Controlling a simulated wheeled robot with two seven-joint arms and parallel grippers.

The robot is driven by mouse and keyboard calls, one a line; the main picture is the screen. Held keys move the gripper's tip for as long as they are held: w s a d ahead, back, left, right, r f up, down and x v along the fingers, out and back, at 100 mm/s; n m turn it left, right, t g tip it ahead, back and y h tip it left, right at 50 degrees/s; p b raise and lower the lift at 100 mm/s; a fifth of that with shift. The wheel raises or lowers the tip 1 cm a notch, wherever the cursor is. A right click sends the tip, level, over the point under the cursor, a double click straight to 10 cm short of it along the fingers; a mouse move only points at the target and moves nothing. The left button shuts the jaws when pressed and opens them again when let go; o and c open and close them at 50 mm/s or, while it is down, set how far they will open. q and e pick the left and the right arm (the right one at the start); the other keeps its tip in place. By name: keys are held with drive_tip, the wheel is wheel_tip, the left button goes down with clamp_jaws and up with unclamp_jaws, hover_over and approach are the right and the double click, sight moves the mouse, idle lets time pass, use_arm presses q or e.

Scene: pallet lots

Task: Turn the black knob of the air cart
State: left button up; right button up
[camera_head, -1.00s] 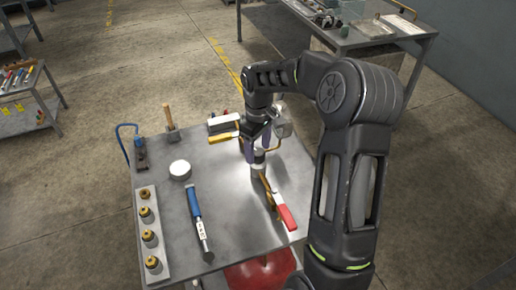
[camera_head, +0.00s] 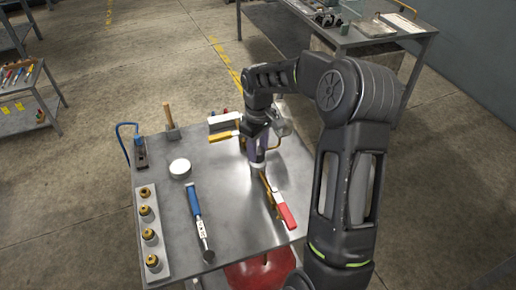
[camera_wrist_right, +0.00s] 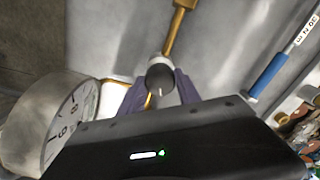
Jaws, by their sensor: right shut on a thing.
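The air cart (camera_head: 232,228) has a grey top with a red tank (camera_head: 260,272) showing below its front edge. My right gripper (camera_head: 257,160) points down at the cart top, right of the middle. In the right wrist view its purple fingers (camera_wrist_right: 160,88) close from both sides on the dark, rounded knob (camera_wrist_right: 160,74). A brass stem (camera_wrist_right: 178,32) runs up from the knob in that view. In the head view the fingers and wrist largely hide the knob. My left gripper is not in view.
A red-handled part (camera_head: 286,215) lies just in front of the gripper. A blue-handled tool (camera_head: 195,205), a white disc (camera_head: 180,167) and a strip of brass fittings (camera_head: 148,215) are to the left. A round gauge (camera_wrist_right: 62,122) stands beside the gripper.

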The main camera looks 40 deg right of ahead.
clamp_jaws()
drive_tip(key=shift+f+m+b, duration=0.1)
drive_tip(key=shift+m+b, duration=0.45)
drive_tip(key=shift+m, duration=1.15)
drive_tip(key=shift+m+b, duration=0.3)
drive_tip(key=shift+m, duration=0.5)
drive_tip(key=o, duration=1.1)
unclamp_jaws()
drive_tip(key=shift+o, duration=0.2)
drive_tip(key=shift+r, duration=0.2)
